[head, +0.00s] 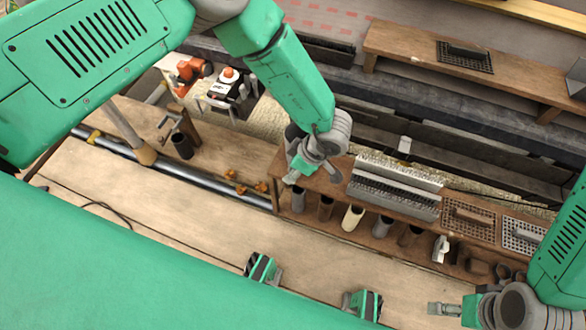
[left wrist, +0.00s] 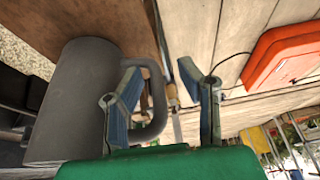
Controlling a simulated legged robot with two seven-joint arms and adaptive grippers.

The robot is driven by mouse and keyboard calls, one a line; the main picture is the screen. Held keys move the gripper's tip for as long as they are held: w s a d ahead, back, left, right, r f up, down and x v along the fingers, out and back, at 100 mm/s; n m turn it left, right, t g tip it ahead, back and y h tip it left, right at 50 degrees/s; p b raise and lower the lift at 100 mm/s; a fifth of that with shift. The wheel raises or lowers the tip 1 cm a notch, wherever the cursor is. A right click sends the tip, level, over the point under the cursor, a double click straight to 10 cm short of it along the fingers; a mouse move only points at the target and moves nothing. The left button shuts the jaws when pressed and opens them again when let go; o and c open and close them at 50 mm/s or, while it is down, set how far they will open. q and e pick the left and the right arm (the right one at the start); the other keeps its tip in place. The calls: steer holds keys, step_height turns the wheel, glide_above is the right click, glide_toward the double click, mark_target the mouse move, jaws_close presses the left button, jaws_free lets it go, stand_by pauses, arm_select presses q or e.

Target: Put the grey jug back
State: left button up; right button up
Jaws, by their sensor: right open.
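In the left wrist view the grey jug (left wrist: 72,105) is large at the left, with its looped handle (left wrist: 158,95) towards the gripper. My left gripper (left wrist: 165,100) is open, and the outer bar of the handle shows between its fingers. I see no firm contact. In the head view my left gripper (head: 293,177) is over the left end of the wooden rack. A grey cylinder (head: 299,200) just below it looks like this jug. My right gripper (head: 432,309) is open and empty at the lower right, apart from the rack.
Brown, cream and grey vessels (head: 352,217) stand in a row along the rack (head: 284,163), with a metal block (head: 397,185) behind them. A dark cylinder (head: 181,147) stands further left. The pale boards (head: 180,205) in front are mostly clear. An orange-red case (left wrist: 285,55) lies at the right in the wrist view.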

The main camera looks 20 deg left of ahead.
arm_select(q)
steer(key=shift+r, duration=0.1)
steer(key=p+v, duration=0.5)
steer(key=v, duration=0.6)
steer(key=s+a+f+m+t+h, duration=0.1)
steer(key=s+a+f+m+t, duration=0.1)
steer(key=a+m, duration=0.35)
steer(key=s+a+f+m+t, duration=0.1)
steer(key=s+a+m+t, duration=0.15)
steer(key=a+m, duration=0.3)
steer(key=s+a+r+m+g+h, duration=0.1)
steer(key=s+a+m+g, duration=0.1)
steer(key=s, duration=0.7)
steer(key=s+a+r+m+g+h, duration=0.1)
steer(key=s+a+m+h, duration=0.1)
steer(key=s+a+m, duration=0.3)
steer(key=s, duration=0.4)
steer(key=shift+a+g+h, duration=0.3)
steer(key=shift+a+g, duration=0.05)
steer(key=shift+r, duration=0.2)
